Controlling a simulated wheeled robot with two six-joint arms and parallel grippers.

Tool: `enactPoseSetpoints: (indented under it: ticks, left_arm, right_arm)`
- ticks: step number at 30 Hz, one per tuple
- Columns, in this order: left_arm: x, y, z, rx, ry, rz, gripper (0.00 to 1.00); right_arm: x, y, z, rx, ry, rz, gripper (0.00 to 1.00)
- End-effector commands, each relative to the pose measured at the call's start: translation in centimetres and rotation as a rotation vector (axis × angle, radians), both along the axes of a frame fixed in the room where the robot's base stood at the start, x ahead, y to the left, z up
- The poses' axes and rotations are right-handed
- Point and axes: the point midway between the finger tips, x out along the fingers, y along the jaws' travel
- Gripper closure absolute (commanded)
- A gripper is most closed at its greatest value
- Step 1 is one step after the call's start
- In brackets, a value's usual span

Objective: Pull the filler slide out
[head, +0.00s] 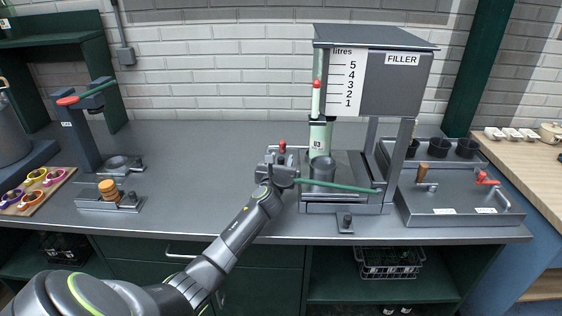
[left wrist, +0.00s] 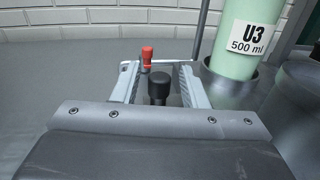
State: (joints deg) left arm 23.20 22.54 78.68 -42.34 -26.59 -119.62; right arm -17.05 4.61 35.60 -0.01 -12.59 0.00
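The filler (head: 385,85) stands at the back of the bench, with a litre scale on its front. My left gripper (head: 281,162) is at the left side of the filler's base. In the left wrist view its two fingers stand apart, with a black knob (left wrist: 159,88) showing between them and visible gaps either side. A red-topped handle (left wrist: 147,58) is just beyond. Which part is the slide, I cannot tell. My right gripper is out of view.
A green rod (head: 340,186) crosses the filler's front. A small plate with a dark knob (head: 347,222) juts out at the bench front. A grey unit with handles (head: 455,195) stands right.

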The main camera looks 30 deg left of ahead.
Motion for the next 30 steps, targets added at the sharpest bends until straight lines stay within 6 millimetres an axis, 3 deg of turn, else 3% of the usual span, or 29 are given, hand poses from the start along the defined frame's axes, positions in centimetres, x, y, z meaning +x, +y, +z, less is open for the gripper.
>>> enactPoseSetpoints:
  ticks: [8, 17, 25, 30]
  left_arm:
    - [0.1, 0.0, 0.0, 0.000, 0.000, 0.000, 0.61]
    - [0.1, 0.0, 0.0, 0.000, 0.000, 0.000, 1.00]
    - [0.0, 0.2, 0.0, 0.001, 0.000, 0.000, 1.00]
    - [-1.0, 2.0, 0.2, 0.006, 0.002, 0.005, 1.00]
  right_arm:
    - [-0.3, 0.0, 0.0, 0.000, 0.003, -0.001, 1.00]
    - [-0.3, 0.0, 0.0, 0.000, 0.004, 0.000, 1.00]
    - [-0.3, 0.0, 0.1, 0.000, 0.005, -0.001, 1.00]
    - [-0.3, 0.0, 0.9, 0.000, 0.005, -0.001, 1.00]
